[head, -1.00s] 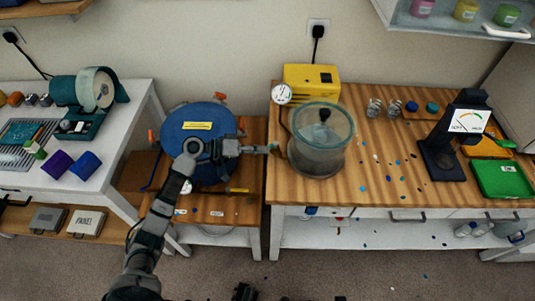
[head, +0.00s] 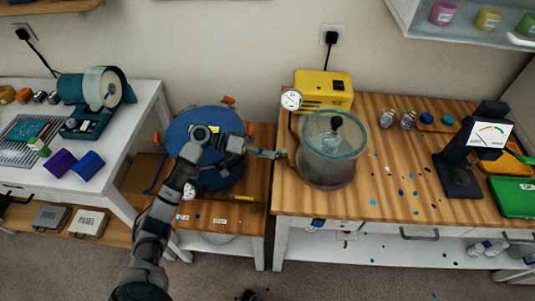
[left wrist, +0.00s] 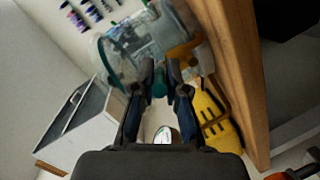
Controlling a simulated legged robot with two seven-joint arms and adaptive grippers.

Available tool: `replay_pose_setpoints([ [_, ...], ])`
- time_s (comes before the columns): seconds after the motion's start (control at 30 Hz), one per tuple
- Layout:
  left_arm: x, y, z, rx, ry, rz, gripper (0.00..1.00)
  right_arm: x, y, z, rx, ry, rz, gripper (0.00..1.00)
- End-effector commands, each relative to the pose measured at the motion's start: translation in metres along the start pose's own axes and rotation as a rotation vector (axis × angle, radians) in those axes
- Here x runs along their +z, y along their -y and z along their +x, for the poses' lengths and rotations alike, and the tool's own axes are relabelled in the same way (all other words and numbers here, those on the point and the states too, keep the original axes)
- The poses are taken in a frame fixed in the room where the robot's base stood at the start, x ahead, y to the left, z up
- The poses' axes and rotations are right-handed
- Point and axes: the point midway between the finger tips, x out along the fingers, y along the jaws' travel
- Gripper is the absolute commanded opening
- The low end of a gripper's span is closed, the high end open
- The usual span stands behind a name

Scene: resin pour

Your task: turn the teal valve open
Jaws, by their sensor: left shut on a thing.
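The teal valve (left wrist: 159,83) shows as a small handle between my left fingertips in the wrist view, at the side of the clear vacuum chamber (left wrist: 188,28). My left gripper (left wrist: 160,78) is shut on it. In the head view my left gripper (head: 271,153) reaches from the left to the left side of the chamber (head: 330,165), over the wooden table's left edge. The valve is mostly hidden by the fingers there, and I cannot tell its angle. My right gripper is not in view.
A yellow pump (head: 324,88) and a round gauge (head: 291,99) stand behind the chamber. A blue round lidded tank (head: 190,150) sits under my left forearm. A black dial stand (head: 459,165) and green tray (head: 512,197) are at the right, past scattered blue flecks.

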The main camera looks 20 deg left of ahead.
Motion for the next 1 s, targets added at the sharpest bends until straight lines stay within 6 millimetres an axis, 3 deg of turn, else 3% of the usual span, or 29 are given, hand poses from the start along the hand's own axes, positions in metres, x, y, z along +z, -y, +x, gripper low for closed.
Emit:
replay_pose_setpoints([
  [0.07, -0.001, 0.003, 0.0, -0.007, -0.005, -0.004, 0.0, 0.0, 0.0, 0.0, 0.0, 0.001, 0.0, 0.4],
  [0.1, -0.001, 0.003, 0.0, -0.007, -0.005, -0.004, 0.23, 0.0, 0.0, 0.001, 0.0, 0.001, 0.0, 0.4],
  [0.17, -0.001, 0.003, 0.0, -0.006, -0.005, -0.003, 0.38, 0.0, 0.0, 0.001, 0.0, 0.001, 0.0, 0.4],
  [0.57, 0.0, 0.0, -0.007, -0.003, -0.003, 0.0, 0.38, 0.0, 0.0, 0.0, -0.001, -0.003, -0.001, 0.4],
  [1.0, -0.001, 0.003, -0.096, -0.004, -0.005, -0.003, 0.38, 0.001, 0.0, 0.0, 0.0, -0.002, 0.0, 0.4],
])
